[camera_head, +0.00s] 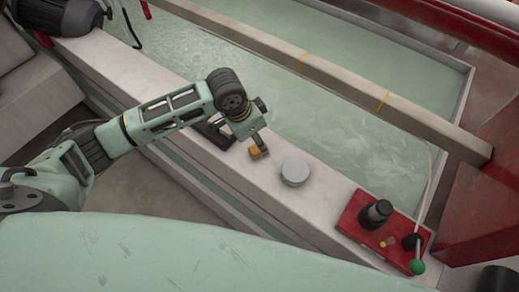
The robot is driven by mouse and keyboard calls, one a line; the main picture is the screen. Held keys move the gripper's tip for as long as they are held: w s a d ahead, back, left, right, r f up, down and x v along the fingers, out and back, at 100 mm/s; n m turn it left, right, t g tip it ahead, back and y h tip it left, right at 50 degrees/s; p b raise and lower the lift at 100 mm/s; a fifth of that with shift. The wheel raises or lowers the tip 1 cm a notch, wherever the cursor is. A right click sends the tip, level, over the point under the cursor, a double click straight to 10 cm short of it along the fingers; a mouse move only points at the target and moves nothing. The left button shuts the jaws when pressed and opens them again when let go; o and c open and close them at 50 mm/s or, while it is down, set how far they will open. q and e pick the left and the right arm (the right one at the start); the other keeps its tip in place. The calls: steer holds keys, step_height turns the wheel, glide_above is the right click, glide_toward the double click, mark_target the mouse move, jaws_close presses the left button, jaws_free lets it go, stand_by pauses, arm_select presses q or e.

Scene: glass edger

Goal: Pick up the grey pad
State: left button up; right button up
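The grey pad (295,171) is a round, light grey disc on the pale ledge (325,190), right of the picture's middle. My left gripper (258,146) points down over the ledge, to the left of the pad and apart from it. Its fingers are small and partly hidden by the wrist, so I cannot tell whether they are open or shut. My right gripper is not in view.
A red control box (354,223) with a black knob (376,213) and a green button (417,267) stands right of the pad. Behind the ledge lies a water-filled basin (330,120) crossed by a beam (340,82). A dark motor (62,17) is at upper left.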

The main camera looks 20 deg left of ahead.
mark_target(257, 148)
arm_select(q)
steer(key=shift+w+a+r, duration=0.15)
steer(key=shift+w+a, duration=0.15)
steer(key=shift+a, duration=0.1)
steer(key=shift+f, duration=0.2)
steer(key=x, duration=0.7)
steer(key=shift+s+a+f, duration=0.15)
steer(key=shift+a+f, duration=0.1)
steer(key=shift+a, duration=0.1)
steer(key=c, duration=1)
